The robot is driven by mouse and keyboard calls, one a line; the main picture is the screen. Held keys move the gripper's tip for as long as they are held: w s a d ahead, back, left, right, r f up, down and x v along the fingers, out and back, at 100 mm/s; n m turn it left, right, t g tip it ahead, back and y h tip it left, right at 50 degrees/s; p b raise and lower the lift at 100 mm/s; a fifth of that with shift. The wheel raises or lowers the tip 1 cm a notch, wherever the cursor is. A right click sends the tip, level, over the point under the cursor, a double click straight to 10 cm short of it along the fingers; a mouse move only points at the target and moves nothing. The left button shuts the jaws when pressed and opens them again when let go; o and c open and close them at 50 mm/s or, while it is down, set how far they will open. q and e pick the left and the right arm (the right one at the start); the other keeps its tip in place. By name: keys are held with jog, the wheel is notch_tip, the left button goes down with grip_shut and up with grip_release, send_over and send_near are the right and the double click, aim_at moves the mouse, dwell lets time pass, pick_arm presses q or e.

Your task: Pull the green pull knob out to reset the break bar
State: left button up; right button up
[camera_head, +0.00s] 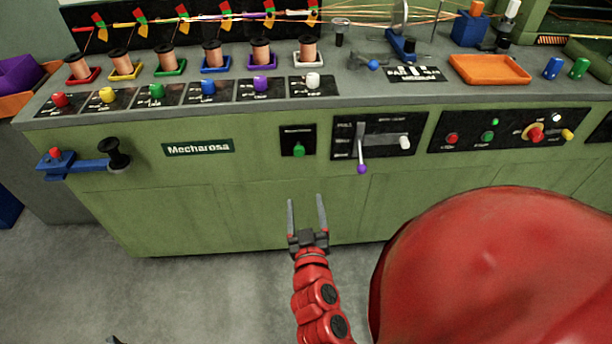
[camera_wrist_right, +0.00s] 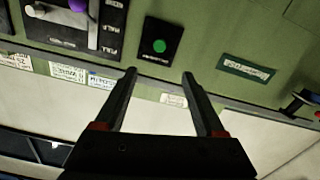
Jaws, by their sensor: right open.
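The green pull knob (camera_head: 299,150) sits on a small black plate (camera_head: 291,133) on the green front panel of the machine. It also shows in the right wrist view (camera_wrist_right: 159,46), above and between the fingers. My right gripper (camera_head: 306,198) is open and empty, below the knob in the head view and apart from it. In the right wrist view its two fingers (camera_wrist_right: 158,76) point toward the panel, with the knob beyond their tips. No clear part of my left gripper shows.
A lever with a purple ball (camera_head: 362,169) hangs from a black plate right of the knob. A panel of coloured buttons (camera_head: 490,138) is further right. A blue bracket with a black knob (camera_head: 117,154) juts out at the left. The panel below the knob is clear.

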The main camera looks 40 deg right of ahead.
jog(key=shift+p+v, duration=0.3)
jog(key=shift+v, duration=0.9)
